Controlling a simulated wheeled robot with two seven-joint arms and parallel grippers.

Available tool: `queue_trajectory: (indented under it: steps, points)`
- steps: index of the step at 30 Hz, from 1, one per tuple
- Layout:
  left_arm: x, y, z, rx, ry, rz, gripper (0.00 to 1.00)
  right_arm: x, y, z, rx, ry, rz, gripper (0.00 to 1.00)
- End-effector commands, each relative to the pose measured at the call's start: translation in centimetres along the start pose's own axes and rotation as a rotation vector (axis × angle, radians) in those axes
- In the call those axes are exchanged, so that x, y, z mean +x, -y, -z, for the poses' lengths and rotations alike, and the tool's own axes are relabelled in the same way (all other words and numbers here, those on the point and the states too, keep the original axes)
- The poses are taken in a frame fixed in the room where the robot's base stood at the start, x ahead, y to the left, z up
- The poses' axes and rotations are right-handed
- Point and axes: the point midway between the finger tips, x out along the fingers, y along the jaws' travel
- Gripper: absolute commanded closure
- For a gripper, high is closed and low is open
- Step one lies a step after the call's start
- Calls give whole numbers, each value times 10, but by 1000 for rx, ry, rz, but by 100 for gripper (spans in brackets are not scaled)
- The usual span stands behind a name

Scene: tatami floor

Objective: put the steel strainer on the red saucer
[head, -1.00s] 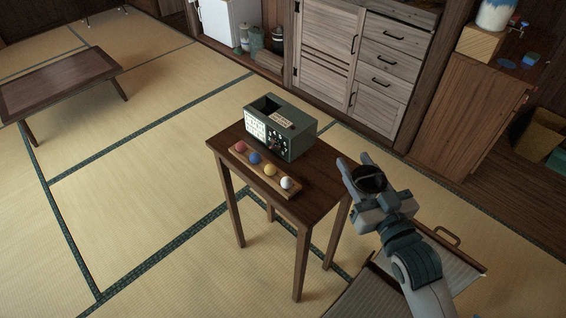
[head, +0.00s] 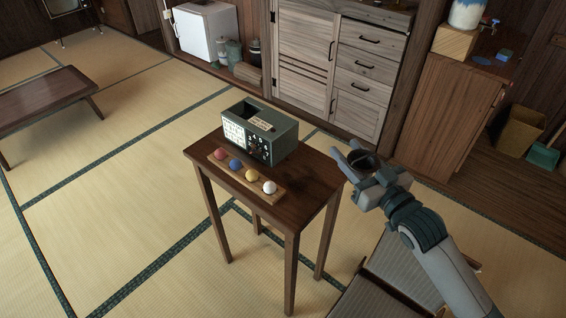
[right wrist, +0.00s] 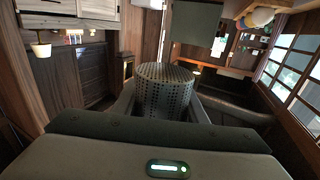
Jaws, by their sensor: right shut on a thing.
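The steel strainer (right wrist: 166,92) is a grey perforated cup, seen clearly in the right wrist view. It sits between the fingers of my right gripper (head: 349,157), which is shut on it. In the head view the strainer (head: 362,161) shows as a small dark round opening, held in the air just past the right edge of the small table. I cannot make out a red saucer in either view. My left gripper is out of view.
The small brown table (head: 297,190) carries a green box with dials (head: 271,137) and a rack of coloured balls (head: 246,177). Open tatami lies left of the table.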

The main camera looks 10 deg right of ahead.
Motion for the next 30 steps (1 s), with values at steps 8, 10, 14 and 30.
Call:
queue_trajectory:
  steps: [8, 10, 14, 30]
  points:
    - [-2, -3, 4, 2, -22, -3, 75, 34, 22, -23, 6, 0, 1, 87]
    - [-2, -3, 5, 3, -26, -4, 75, 45, 29, -31, 5, 0, 0, 87]
    - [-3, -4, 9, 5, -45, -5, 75, 66, 42, -46, 4, 0, 0, 87]
    - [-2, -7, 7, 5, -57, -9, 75, 93, 61, -68, 0, -1, 1, 87]
